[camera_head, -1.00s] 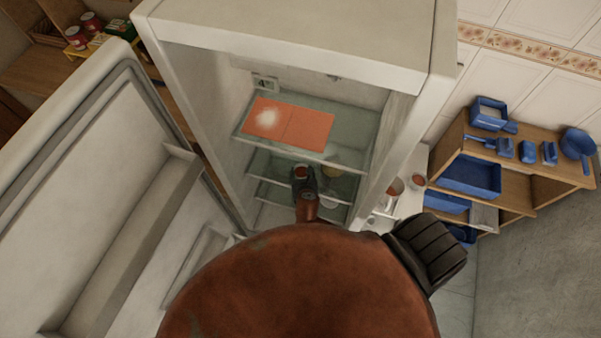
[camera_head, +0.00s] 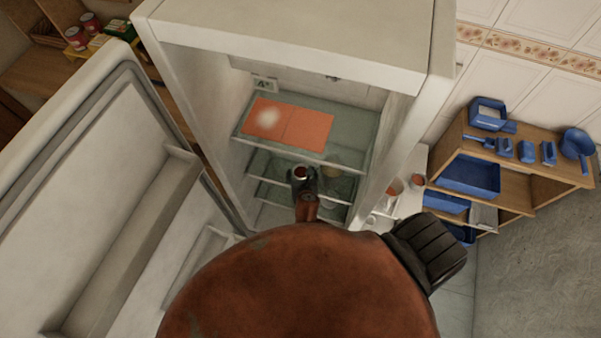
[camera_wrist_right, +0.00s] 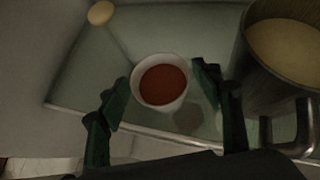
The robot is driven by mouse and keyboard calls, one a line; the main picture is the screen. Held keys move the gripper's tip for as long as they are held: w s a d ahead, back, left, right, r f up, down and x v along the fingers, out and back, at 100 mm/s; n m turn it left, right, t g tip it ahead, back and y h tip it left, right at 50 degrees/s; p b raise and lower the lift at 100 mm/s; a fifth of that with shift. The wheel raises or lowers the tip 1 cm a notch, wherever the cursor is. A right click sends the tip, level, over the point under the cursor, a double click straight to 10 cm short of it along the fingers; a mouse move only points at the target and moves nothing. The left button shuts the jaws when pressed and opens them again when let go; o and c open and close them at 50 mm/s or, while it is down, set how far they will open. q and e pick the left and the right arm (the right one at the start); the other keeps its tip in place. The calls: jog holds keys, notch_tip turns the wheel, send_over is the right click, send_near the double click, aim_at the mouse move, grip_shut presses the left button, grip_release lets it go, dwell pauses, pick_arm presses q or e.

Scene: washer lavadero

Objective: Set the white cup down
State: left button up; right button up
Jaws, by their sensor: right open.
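The white cup (camera_wrist_right: 160,103) with reddish-brown contents stands upright on a glass fridge shelf (camera_wrist_right: 75,85) in the right wrist view. In the head view the cup (camera_head: 301,170) shows small, inside the fridge below the top shelf. My right gripper (camera_wrist_right: 162,90) is open, with one finger on each side of the cup; the left finger is near its wall and a small gap shows at the right one. It also shows in the head view (camera_head: 302,180). My left gripper is not in view.
A large pot (camera_wrist_right: 290,75) with yellowish contents stands close right of the cup. An egg-like object (camera_wrist_right: 101,13) lies at the back left. Orange sheets (camera_head: 290,122) lie on the top shelf. The open fridge door (camera_head: 90,190) is at left.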

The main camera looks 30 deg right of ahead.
jog(key=p+v, duration=0.2)
jog(key=v, duration=0.9)
